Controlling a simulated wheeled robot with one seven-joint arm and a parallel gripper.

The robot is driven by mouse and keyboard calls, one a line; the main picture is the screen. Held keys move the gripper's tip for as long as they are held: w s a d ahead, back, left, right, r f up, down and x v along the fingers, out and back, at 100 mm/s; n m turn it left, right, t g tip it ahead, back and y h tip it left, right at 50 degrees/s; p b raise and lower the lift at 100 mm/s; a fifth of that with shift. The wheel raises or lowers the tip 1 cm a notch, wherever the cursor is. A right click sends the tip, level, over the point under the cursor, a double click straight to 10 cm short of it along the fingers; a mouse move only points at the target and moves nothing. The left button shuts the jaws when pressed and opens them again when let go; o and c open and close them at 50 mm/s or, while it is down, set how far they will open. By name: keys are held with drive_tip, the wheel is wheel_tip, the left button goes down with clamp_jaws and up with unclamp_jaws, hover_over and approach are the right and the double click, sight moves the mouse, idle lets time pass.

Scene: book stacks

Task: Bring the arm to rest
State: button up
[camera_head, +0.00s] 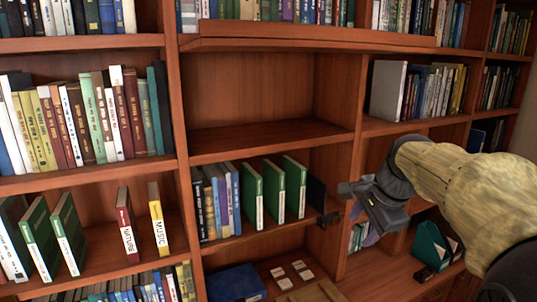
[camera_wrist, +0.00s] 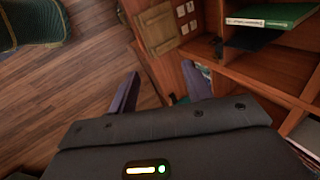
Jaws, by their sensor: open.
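My gripper (camera_head: 352,200) is in front of the right part of the bookcase in the head view, at about the height of the shelf with the green books. In the wrist view my gripper (camera_wrist: 160,88) shows two dark fingers spread well apart, with nothing between them. My arm comes in from the right edge of the head view, with a pale yellowish link and dark joints. The gripper appears apart from the shelves and books.
A wooden bookcase (camera_head: 260,140) full of books fills the head view. Green books (camera_head: 253,193) stand on a middle shelf. A teal holder (camera_head: 430,245) sits lower right. The wrist view shows open wooden floor (camera_wrist: 60,105) at left and a dark green item (camera_wrist: 30,20) top left.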

drive_tip(key=s+a+f+n+b, duration=0.1)
drive_tip(key=s+f+n, duration=0.3)
drive_tip(key=f, duration=0.5)
drive_tip(key=s+a+f+n+g+h+b, duration=0.1)
drive_tip(key=s+f+n, duration=0.4)
drive_tip(key=f, duration=0.5)
drive_tip(key=s+a+f+n+g+b, duration=0.1)
drive_tip(key=s+f+n, duration=0.4)
drive_tip(key=f, duration=0.5)
drive_tip(key=shift+s+a+h+b, duration=0.3)
drive_tip(key=shift+a+b, duration=0.5)
drive_tip(key=shift+b, duration=0.4)
drive_tip(key=shift+s, duration=0.1)
drive_tip(key=shift+c, duration=1.4)
